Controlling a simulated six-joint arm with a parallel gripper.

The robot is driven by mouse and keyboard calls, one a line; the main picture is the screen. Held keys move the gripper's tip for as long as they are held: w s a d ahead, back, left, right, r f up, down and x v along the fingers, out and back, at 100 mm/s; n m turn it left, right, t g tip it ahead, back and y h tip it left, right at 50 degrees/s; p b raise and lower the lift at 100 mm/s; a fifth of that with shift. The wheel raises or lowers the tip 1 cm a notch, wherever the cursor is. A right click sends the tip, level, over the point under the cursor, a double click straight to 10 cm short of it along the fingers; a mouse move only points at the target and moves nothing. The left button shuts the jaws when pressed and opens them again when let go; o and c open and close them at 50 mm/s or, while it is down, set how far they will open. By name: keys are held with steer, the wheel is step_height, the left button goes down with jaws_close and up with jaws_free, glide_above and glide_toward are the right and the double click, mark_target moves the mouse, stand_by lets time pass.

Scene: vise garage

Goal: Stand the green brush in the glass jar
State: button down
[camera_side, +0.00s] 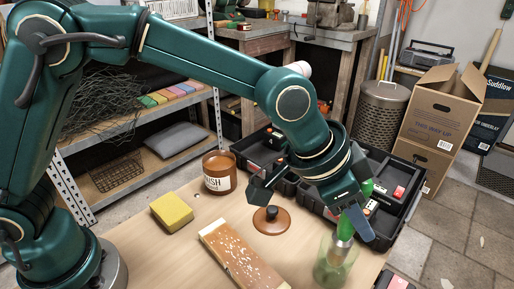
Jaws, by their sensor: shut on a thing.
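The green brush (345,228) is in my gripper (353,218), at the lower right of the work table. My gripper is shut on it, and one grey-blue finger shows beside the brush. A bit of green also shows behind the gripper, to its upper right. The glass jar (328,271) stands below on the table near its front right edge. The brush's lower end overlaps the jar's mouth in this view and appears to reach inside. Whether it touches the jar's bottom I cannot tell.
A wooden block with white flecks (240,257), a yellow sponge (172,211), a brown labelled pot (219,172) and a brown round lid with a knob (271,221) are on the table. Black compartment trays (401,190) lie behind the gripper. Cardboard boxes (438,112) stand at right.

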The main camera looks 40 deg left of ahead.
steer(key=c, duration=0.6)
jaws_free()
steer(key=shift+o, duration=0.2)
steer(key=shift+v, duration=2.6)
steer(key=s+a+r+n+y, duration=0.1)
steer(key=s+a+n, duration=0.15)
steer(key=a, duration=0.55)
steer(key=s+a+r+n+y, duration=0.1)
steer(key=s+a+n, duration=0.1)
steer(key=s+a, duration=0.35)
steer(key=s+a+f+n+y, duration=0.2)
steer(key=s+a+n, duration=0.2)
steer(key=a, duration=0.5)
steer(key=shift+s+a+f+t, duration=0.35)
steer(key=shift+s+a+t, duration=0.05)
steer(key=shift+s, duration=0.8)
